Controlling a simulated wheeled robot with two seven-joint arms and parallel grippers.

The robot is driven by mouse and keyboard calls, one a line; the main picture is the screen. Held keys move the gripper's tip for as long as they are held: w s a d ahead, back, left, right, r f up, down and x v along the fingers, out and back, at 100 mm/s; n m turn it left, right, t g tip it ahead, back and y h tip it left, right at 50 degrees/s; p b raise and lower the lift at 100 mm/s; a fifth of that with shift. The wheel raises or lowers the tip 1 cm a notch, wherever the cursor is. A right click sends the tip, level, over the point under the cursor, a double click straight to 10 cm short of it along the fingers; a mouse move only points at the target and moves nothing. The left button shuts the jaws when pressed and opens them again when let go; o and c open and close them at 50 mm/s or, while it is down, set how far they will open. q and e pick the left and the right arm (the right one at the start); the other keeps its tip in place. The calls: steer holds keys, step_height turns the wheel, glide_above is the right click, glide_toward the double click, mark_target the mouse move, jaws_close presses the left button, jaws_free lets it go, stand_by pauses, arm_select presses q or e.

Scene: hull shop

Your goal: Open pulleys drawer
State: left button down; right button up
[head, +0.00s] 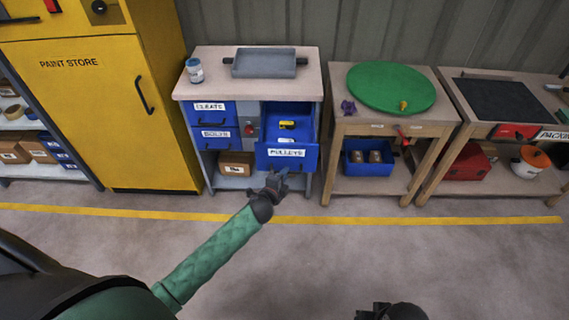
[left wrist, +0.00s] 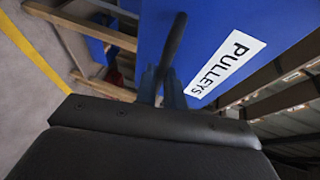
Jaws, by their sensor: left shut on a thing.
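The blue pulleys drawer (head: 286,159) is in the right column of the workbench cabinet and is pulled out, with its inside showing from above. A small yellow and dark item (head: 287,125) shows inside it. My left gripper (head: 277,179) is at the drawer's front. In the left wrist view the gripper (left wrist: 166,88) is shut on the dark bar handle (left wrist: 174,45), beside the white PULLEYS label (left wrist: 227,63). A dark part of my right arm (head: 391,311) shows at the bottom edge; its fingers cannot be made out.
Blue drawers labelled CLEATS (head: 209,112) and BOLTS (head: 216,135) are closed at left. The cabinet top (head: 205,91) holds a jar (head: 195,70) and a grey tray (head: 264,63). A yellow paint store (head: 95,110) stands left, a wooden table (head: 440,107) right. The floor in front is clear.

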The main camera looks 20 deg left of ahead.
arm_select(q)
steer(key=shift+s+d, duration=0.2)
steer(key=shift+s, duration=0.55)
arm_select(e)
steer(key=shift+d+r, duration=0.1)
steer(key=shift+r, duration=0.05)
arm_select(q)
steer(key=c, duration=1.5)
jaws_free()
